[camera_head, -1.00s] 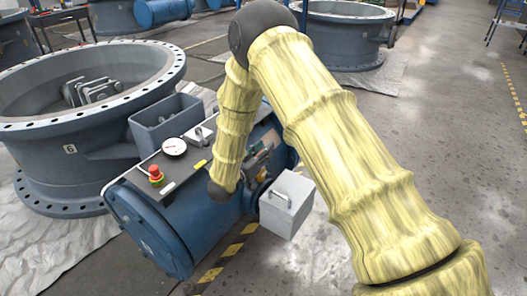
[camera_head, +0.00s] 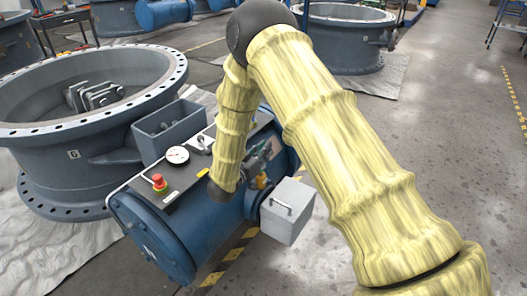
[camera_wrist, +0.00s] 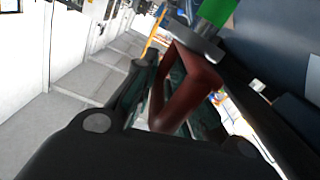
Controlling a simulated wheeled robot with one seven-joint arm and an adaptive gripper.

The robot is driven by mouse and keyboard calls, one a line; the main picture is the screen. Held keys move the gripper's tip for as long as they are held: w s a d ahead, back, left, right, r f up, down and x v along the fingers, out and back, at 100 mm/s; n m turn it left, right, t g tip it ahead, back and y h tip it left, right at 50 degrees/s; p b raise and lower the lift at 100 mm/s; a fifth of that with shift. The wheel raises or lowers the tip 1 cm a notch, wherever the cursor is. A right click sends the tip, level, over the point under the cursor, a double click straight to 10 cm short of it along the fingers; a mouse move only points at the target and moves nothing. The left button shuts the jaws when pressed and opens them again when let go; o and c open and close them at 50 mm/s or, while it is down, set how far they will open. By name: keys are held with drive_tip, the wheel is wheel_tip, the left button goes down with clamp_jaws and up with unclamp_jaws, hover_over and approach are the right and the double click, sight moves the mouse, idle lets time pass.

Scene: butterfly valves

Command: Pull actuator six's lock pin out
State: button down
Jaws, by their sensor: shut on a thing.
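The blue actuator (camera_head: 160,235) lies beside the grey valve body (camera_head: 60,180) marked 6. In the wrist view a dark red handle (camera_wrist: 192,92), which looks like the lock pin's, sits between the fingers of my gripper (camera_wrist: 172,112). My gripper is shut on it. A grey collar (camera_wrist: 198,42) and a green part (camera_wrist: 217,12) are just beyond the handle. I cannot tell how far the pin sits in its hole. In the head view my gripper (camera_head: 262,160) is at the actuator's right side, partly behind my arm, and the pin cannot be made out.
A light grey box (camera_head: 288,212) with a handle juts from the actuator's near side. Open floor (camera_head: 440,130) lies to the right.

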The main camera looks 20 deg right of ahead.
drive_tip(key=shift+s+d+r, duration=0.1)
drive_tip(key=shift+s+d, duration=0.05)
drive_tip(key=shift+d, duration=0.1)
drive_tip(key=c, duration=1.5)
unclamp_jaws()
drive_tip(key=shift+s+d+r, duration=0.1)
drive_tip(key=shift+r, duration=0.05)
drive_tip(key=shift+a, duration=0.3)
drive_tip(key=shift+s+a, duration=0.25)
drive_tip(key=shift+a, duration=0.25)
drive_tip(key=v, duration=1)
drive_tip(key=shift+s+a, duration=0.15)
drive_tip(key=shift+s, duration=0.15)
